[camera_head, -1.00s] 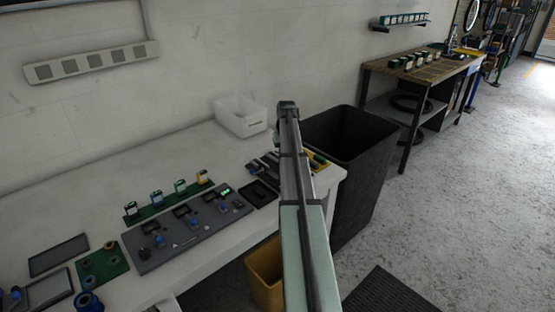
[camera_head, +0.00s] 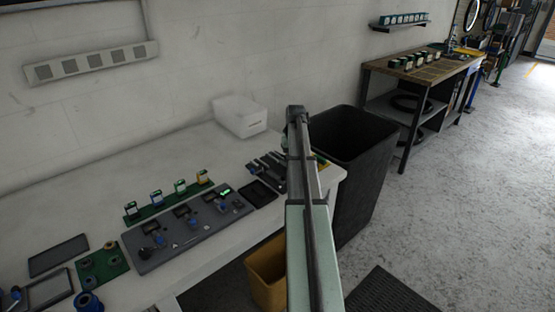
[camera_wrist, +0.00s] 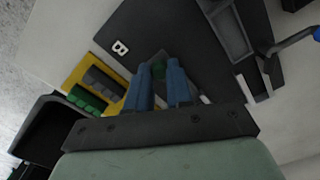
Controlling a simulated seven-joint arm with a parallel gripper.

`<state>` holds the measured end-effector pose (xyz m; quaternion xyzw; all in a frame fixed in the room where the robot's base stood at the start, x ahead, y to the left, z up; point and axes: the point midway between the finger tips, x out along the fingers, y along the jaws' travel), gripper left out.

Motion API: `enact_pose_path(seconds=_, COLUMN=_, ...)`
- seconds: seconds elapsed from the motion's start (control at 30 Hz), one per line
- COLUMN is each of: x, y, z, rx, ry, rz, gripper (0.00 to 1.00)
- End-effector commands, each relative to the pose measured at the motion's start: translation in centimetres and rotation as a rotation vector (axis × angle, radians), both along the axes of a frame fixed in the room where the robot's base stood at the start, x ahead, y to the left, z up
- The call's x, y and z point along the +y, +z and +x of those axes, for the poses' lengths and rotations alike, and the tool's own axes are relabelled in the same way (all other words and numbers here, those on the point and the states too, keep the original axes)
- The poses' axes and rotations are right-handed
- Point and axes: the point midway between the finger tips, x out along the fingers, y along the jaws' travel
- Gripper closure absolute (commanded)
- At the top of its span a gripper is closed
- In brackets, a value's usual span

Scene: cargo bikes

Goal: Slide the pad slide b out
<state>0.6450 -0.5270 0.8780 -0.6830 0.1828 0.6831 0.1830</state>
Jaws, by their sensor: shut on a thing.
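In the wrist view my gripper (camera_wrist: 160,72) has its two blue fingers close together over a dark plate (camera_wrist: 135,25) marked with a white "B". In the head view my arm covers the gripper and this spot, at the right end of the white bench (camera_head: 225,148).
A yellow tray with grey and green blocks (camera_wrist: 88,98) lies beside the plate. Dark rails (camera_wrist: 235,40) stand on its other side. A black bin (camera_head: 352,140) stands off the bench's right end. A white box (camera_head: 240,117) sits at the back. A control panel (camera_head: 190,232) lies left.

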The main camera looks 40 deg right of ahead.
Motion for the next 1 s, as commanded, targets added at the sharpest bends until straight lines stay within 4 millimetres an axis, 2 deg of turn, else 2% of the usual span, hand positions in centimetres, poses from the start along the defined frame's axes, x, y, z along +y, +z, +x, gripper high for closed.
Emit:
enact_pose_path(seconds=0.6, x=0.0, y=0.0, z=-3.0, rx=0.0, ry=0.0, rz=-0.001, gripper=1.0)
enact_pose_path(seconds=0.9, x=0.0, y=0.0, z=-3.3, rx=0.0, ry=0.0, rz=-0.001, gripper=1.0)
enact_pose_path(seconds=0.93, x=0.0, y=0.0, z=-3.3, rx=0.0, ry=0.0, rz=-0.001, gripper=0.78)
enact_pose_path(seconds=1.0, x=0.0, y=0.0, z=-3.3, rx=0.0, ry=0.0, rz=-0.001, gripper=0.71)
